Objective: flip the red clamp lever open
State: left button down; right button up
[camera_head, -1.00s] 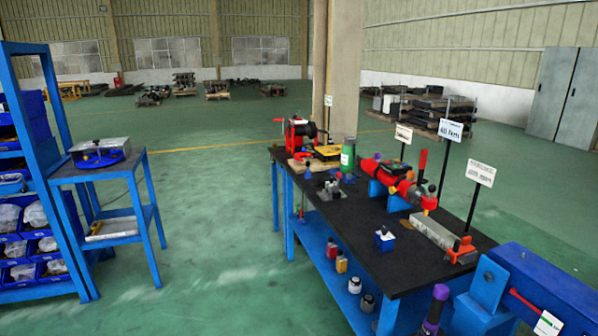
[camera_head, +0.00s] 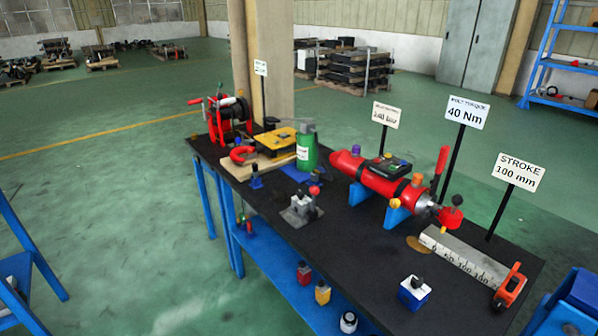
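A small grey metal clamp-like fixture (camera_head: 301,209) with a red knob (camera_head: 314,190) stands near the table's left front edge. An upright red lever (camera_head: 441,167) rises at the right end of a red cylinder (camera_head: 372,178) resting on blue supports. A red C-shaped piece (camera_head: 241,155) lies at the left end of a wooden board. I cannot tell for certain which of these is the clamp lever, or whether it is open. Neither of my grippers shows in the head view.
The black table (camera_head: 345,250) carries a red winch (camera_head: 228,115), a green bottle (camera_head: 306,150), a blue-and-white block (camera_head: 413,293) and a grey ruler block (camera_head: 462,257). Signs on posts, such as the 40 Nm sign (camera_head: 467,112), stand along its back.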

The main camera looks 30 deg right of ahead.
aim_at(314, 189)
jog(key=z, duration=0.6)
jog(key=i, duration=1.05)
jog(key=z, duration=0.65)
